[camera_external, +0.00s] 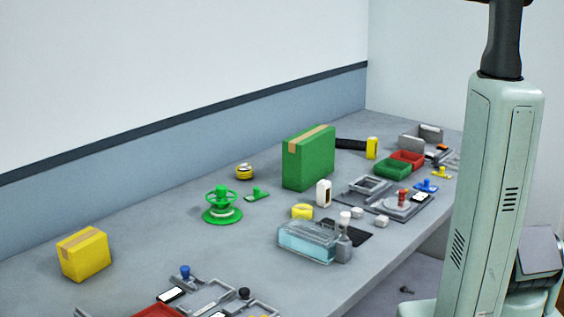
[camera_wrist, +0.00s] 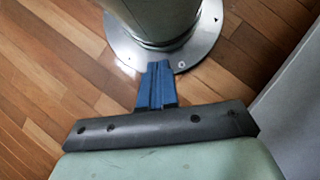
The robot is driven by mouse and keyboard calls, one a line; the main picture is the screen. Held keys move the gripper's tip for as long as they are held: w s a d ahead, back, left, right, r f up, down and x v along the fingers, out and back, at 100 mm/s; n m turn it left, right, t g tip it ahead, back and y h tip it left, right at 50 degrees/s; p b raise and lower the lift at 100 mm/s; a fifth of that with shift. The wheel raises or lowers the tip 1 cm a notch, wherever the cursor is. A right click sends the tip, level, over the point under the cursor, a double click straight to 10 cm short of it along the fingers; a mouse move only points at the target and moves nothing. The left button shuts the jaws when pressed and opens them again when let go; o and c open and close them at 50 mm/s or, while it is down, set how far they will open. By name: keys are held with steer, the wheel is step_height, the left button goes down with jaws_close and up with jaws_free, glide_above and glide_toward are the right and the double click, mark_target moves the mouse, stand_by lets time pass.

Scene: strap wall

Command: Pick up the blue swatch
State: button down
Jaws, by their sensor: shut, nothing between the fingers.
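No piece that I can clearly make out as the blue swatch shows in either view. In the external view, a small blue piece (camera_external: 427,186) lies on the right part of the bench, and a blue knob (camera_external: 185,271) stands at the front left. My gripper (camera_wrist: 159,66) shows in the wrist view with its blue fingers shut together and nothing between them. It hangs over the wooden floor beside my round base, away from the bench pieces. My gripper is outside the external view.
The grey bench (camera_external: 140,250) carries a green box (camera_external: 307,160), a yellow box (camera_external: 84,255), a green spool stand (camera_external: 222,206), a clear blue-tinted container (camera_external: 307,240), red and green trays and several small parts. The left middle of the bench is clear. A wall runs behind it.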

stand_by(0.3)
steer(key=c, duration=0.9)
jaws_free()
steer(key=shift+c, duration=0.2)
